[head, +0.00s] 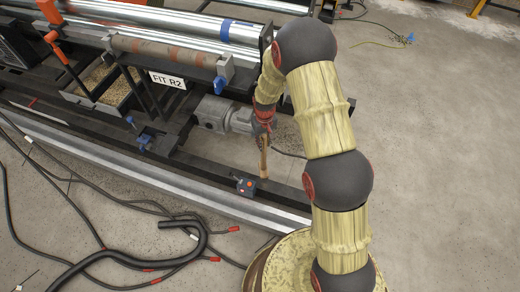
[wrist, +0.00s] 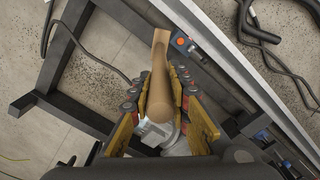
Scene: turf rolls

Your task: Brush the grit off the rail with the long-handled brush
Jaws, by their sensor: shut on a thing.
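My gripper (head: 264,120) hangs at the end of the arm beside the machine frame. It is shut on a wooden handle (head: 264,160), which points down towards the dark lower beam. In the wrist view the handle (wrist: 160,75) runs away between the yellow fingers of my gripper (wrist: 165,110). I take it for the long-handled brush; no bristles show. A pale metal rail (head: 150,172) runs along the front of the machine. It also crosses the wrist view diagonally (wrist: 241,68). I cannot make out grit on it.
A grey motor (head: 218,114) and a control box with an orange button (head: 246,185) are close to my gripper. Black hoses (head: 150,242) lie at front left.

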